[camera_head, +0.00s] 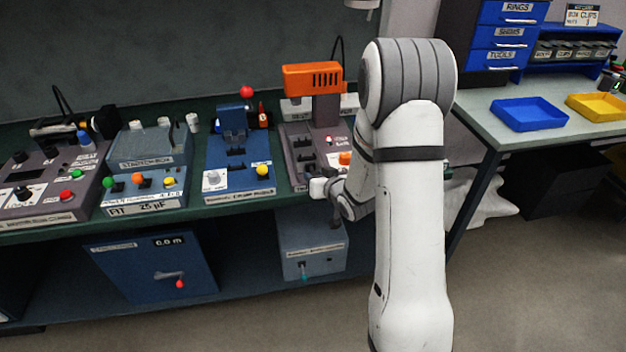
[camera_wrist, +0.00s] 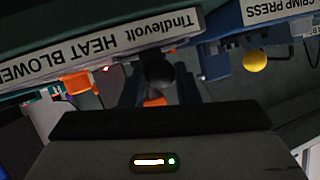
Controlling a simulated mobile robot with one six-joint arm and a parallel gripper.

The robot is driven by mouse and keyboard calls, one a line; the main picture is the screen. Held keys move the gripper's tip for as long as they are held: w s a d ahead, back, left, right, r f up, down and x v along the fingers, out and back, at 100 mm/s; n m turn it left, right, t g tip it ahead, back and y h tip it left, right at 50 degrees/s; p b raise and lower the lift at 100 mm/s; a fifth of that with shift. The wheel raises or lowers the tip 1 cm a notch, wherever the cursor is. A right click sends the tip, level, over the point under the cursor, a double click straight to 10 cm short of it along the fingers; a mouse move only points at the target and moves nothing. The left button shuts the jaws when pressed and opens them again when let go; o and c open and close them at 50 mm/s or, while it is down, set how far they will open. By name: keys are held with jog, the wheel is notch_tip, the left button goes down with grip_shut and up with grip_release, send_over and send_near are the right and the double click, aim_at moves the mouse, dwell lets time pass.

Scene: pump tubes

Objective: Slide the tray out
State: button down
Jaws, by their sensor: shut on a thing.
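The heat blower station (camera_head: 300,142) stands on the green bench, with an orange blower head (camera_head: 313,72) on top. In the wrist view its label (camera_wrist: 95,46) appears upside down. My gripper (camera_wrist: 158,88) is shut on a dark round knob (camera_wrist: 157,72) just below that label, at the station's front. In the head view my gripper (camera_head: 330,190) is at the station's front edge, partly hidden by my wrist and arm. I cannot make out the tray itself in either view. A small orange part (camera_wrist: 153,101) shows between the fingers.
The blue crimp press (camera_head: 238,155) with a yellow knob (camera_head: 263,170) stands just left. Further left are the stroboscope box (camera_head: 148,150) and a control panel (camera_head: 45,185). A grey cabinet (camera_head: 312,245) sits below the bench. A side table (camera_head: 505,105) holds blue and yellow bins.

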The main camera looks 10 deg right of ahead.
jog(key=shift+w+d, duration=0.1)
jog(key=c, duration=1.1)
grip_release()
jog(key=v, duration=0.8)
jog(key=shift+b, duration=0.3)
jog(key=s+d+r+g+h, duration=0.2)
jog(key=s+r+g+h, duration=0.3)
jog(key=s+r, duration=0.25)
jog(key=s+a+r+g, duration=0.2)
jog(key=s, duration=0.7)
jog(key=s+a+r+g+y+p, duration=0.1)
jog(key=s+a+r+g, duration=0.2)
jog(key=s, duration=0.5)
jog(key=shift+s+m+g, duration=0.3)
jog(key=shift+s, duration=0.05)
